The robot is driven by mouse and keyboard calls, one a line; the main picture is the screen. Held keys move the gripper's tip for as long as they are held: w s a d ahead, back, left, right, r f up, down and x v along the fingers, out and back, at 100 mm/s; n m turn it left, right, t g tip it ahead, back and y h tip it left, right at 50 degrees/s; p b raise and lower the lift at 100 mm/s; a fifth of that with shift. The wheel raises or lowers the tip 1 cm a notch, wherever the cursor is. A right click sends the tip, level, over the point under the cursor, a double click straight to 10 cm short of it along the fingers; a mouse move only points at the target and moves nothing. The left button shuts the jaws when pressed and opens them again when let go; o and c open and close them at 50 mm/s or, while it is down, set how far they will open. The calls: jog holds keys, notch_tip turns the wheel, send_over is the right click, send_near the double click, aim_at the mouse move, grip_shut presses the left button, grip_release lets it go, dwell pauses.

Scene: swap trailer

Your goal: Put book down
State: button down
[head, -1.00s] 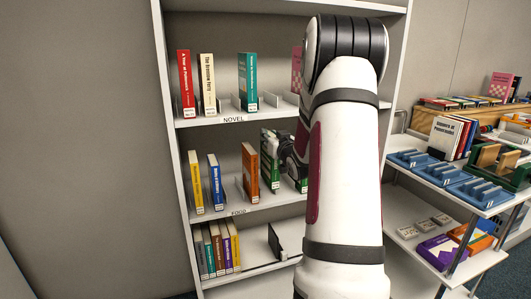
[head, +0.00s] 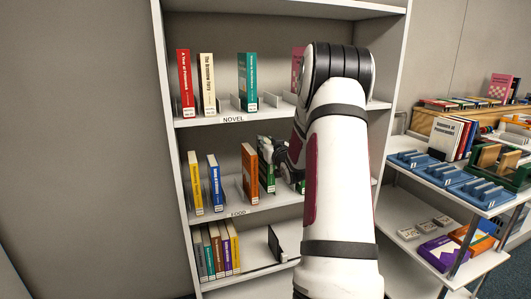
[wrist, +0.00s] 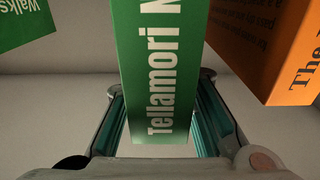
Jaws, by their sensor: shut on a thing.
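My gripper (head: 283,163) is shut on a green book (head: 265,160) at the shelf labelled FOOD (head: 232,207). In the wrist view the held book (wrist: 158,70) reads "Tellamori M" on its spine and stands between the two fingers of my gripper (wrist: 160,110). An orange book (head: 249,170) stands beside it, on the left in the head view; in the wrist view the orange book (wrist: 270,45) is on the right. Another green book (wrist: 25,20), reading "Walks", is on the held book's other side. My arm hides part of the shelf, and I cannot tell whether the held book touches it.
A yellow book (head: 195,182) and a blue book (head: 215,182) stand farther left on the same shelf. The NOVEL shelf (head: 215,121) is above. Below, several books and a black bookend (head: 277,243) stand. A cart (head: 455,192) with books and blue trays is at the right.

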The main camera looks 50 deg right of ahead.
aim_at(266, 164)
notch_tip(266, 164, down, 3)
jog(key=shift+w+d+f+b, duration=0.1)
jog(key=shift+w+f+b, duration=0.1)
jog(key=shift+b, duration=0.2)
jog(key=shift+f, duration=0.15)
jog(key=c, duration=1.3)
grip_release()
